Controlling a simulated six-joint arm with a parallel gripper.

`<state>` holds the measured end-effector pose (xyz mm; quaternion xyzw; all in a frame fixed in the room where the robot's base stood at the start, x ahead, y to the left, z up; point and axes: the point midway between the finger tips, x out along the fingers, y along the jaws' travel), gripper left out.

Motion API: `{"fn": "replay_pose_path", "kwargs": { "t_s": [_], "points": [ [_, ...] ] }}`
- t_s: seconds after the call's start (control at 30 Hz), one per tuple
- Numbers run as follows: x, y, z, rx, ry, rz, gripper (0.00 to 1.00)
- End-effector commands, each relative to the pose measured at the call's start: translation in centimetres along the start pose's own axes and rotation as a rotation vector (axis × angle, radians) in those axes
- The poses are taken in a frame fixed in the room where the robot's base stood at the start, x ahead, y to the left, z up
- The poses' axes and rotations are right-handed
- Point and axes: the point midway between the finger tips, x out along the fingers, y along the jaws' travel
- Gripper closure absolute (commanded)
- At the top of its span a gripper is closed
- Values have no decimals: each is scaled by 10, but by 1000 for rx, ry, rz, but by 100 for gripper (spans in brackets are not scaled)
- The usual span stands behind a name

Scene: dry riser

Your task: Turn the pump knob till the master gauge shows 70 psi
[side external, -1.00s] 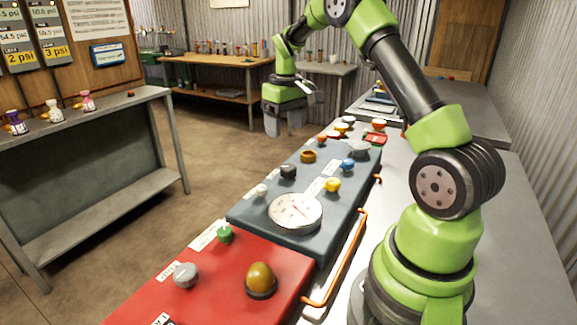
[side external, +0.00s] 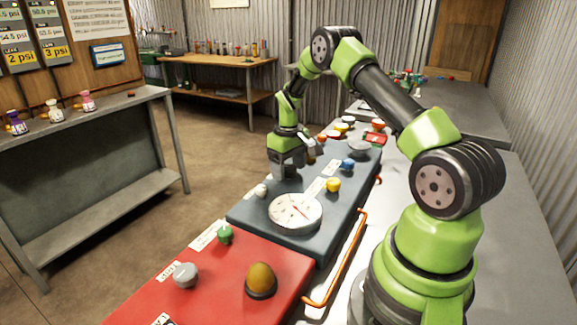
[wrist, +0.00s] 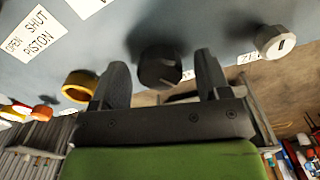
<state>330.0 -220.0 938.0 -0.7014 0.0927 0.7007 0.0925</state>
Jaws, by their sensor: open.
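My gripper (side external: 286,172) is low over the blue-grey panel (side external: 245,212), jaws down. In the wrist view its two open fingers (wrist: 160,62) stand on either side of a black knob (wrist: 159,70), with visible gaps; I cannot tell whether either finger touches it. In the side view the gripper hides this knob. A large white round gauge (side external: 295,212) with a red needle lies on the panel in front of the gripper. Its numbers are too small to read. I cannot read which label names the pump knob.
Near the gripper are a white knob (side external: 261,190), a yellow knob (side external: 333,185), a blue knob (side external: 347,164) and a brass ring-like knob (wrist: 80,86). A red panel (side external: 225,275) with green, grey and amber controls is in front. An orange rail (side external: 349,258) runs along the right edge.

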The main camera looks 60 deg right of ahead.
Motion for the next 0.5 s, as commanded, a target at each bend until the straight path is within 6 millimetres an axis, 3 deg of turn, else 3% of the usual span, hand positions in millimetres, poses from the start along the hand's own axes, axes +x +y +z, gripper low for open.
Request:
{"fn": "replay_pose_path", "kwargs": {
  "t_s": [0.13, 0.37, 0.5],
  "points": [
    [0, 0, 0, 0, 0, 0, 30],
    [0, 0, 0, 0, 0, 0, 80],
    [-1, 0, 0, 15, 0, 0, 80]
  ]
}}
